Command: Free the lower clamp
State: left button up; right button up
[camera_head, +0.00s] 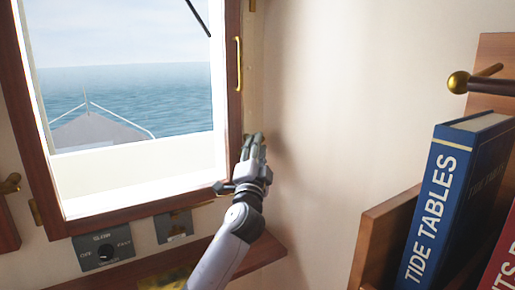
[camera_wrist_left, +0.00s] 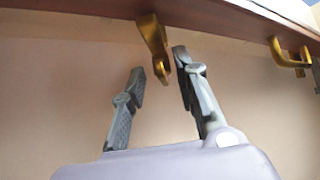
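The lower clamp (camera_wrist_left: 153,45) is a brass piece hanging from the wooden window frame (camera_wrist_left: 85,28) in the left wrist view. My left gripper (camera_wrist_left: 159,60) is open, with its fingertips spread around the clamp's free end; I cannot tell whether either finger touches it. In the head view my left gripper (camera_head: 254,142) is at the lower right edge of the window frame (camera_head: 234,100) and hides the clamp there. My right gripper is in neither view.
A brass handle (camera_head: 238,63) is on the frame above my gripper. A shelf (camera_head: 383,235) with a blue book (camera_head: 447,195) stands at right. The wall between is clear.

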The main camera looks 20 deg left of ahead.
pick_arm(q)
jog(key=shift+s, duration=0.1)
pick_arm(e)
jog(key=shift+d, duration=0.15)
pick_arm(q)
jog(key=v, duration=1.1)
jog(key=shift+s+f, duration=0.15)
jog(key=shift+s, duration=0.2)
jog(key=shift+o, duration=0.3)
